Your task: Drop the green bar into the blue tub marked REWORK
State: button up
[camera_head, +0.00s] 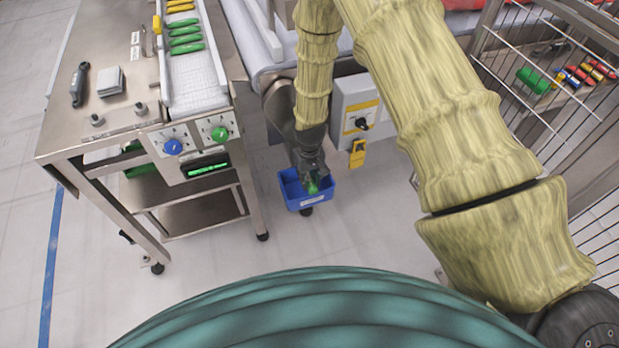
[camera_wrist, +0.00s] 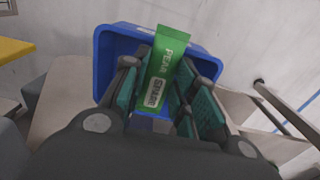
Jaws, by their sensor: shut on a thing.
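The bar's far end reaches over the opening of the blue tub (camera_wrist: 105,62) in the wrist view. In the head view my gripper (camera_head: 312,172) points down over the blue tub (camera_head: 310,203), and a small part of the green bar (camera_head: 313,187) shows below the fingers. The tub has a white label on its front, too small to read. I cannot tell how far the bar is above the tub's floor.
A grey control box (camera_head: 360,100) stands right of my gripper. A wire rack (camera_head: 560,70) is at the right.

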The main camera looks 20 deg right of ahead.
aim_at(309, 181)
jog(key=shift+f, duration=0.65)
jog(key=o, duration=0.9)
jog(key=shift+o, duration=0.2)
jog(key=shift+r, duration=0.15)
jog(key=shift+w+r, duration=0.1)
jog(key=shift+r, duration=0.65)
notch_tip(309, 181, up, 12)
jog(key=f, duration=0.1)
jog(key=s+d+f, duration=0.1)
jog(key=s+f, duration=1.2)
jog(key=s, duration=0.5)
jog(key=s+d+f, duration=0.2)
jog(key=s+f, duration=0.1)
jog(key=s, duration=1.4)
jog(key=shift+s+m+b, duration=0.2)
jog(key=shift+m+b, duration=0.15)
jog(key=shift+m, duration=0.05)
